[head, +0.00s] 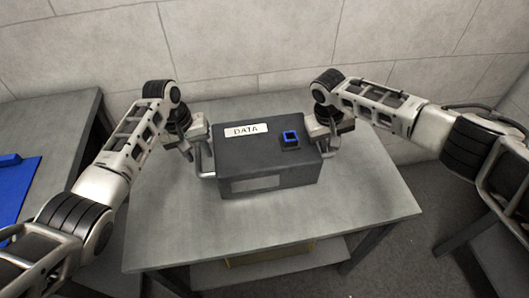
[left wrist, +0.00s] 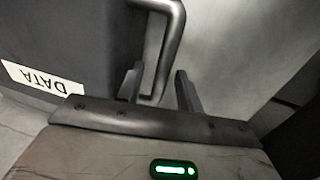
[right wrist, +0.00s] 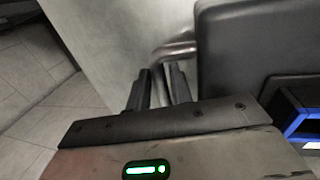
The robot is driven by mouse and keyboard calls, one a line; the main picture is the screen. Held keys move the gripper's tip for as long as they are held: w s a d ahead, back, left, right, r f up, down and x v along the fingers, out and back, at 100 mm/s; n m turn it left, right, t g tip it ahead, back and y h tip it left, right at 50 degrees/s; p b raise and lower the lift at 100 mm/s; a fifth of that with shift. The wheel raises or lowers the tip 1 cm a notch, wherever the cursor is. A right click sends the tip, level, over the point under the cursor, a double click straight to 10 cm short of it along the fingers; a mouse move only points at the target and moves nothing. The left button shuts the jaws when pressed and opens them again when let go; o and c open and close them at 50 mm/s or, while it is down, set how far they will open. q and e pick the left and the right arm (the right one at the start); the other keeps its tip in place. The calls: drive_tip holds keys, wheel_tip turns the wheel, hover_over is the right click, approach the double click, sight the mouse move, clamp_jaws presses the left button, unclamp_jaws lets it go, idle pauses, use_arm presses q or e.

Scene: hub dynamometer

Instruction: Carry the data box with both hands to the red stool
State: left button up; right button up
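The data box (head: 262,180) is a dark grey case with a white DATA label and a blue-framed part on top. It sits on the grey table, with a metal handle on each side. My left gripper (head: 196,152) is at the left handle. In the left wrist view its fingers (left wrist: 158,82) stand apart, with the handle bar (left wrist: 172,40) between them and a gap showing. My right gripper (head: 326,142) is at the right handle. In the right wrist view its fingers (right wrist: 158,80) are close on the handle (right wrist: 176,50). The red stool is not in view.
The table (head: 370,205) is bare around the box, with a lower shelf holding a yellowish thing (head: 270,256). Another table (head: 50,125) with a blue object (head: 14,185) stands at left. Another piece of furniture (head: 480,235) is at right. A wall is behind.

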use_arm(q)
drive_tip(key=shift+d+f, duration=0.1)
drive_tip(key=shift+f, duration=0.45)
use_arm(e)
drive_tip(key=shift+d+f, duration=0.1)
drive_tip(key=shift+f, duration=0.45)
use_arm(q)
drive_tip(key=c, duration=0.3)
use_arm(e)
drive_tip(key=c, duration=0.3)
use_arm(q)
clamp_jaws()
use_arm(e)
clamp_jaws()
use_arm(q)
drive_tip(key=shift+r, duration=0.1)
use_arm(e)
drive_tip(key=shift+r, duration=0.1)
use_arm(q)
drive_tip(key=shift+w+r, duration=0.2)
drive_tip(key=shift+r, duration=0.05)
use_arm(e)
drive_tip(key=shift+w+r, duration=0.2)
drive_tip(key=shift+r, duration=0.05)
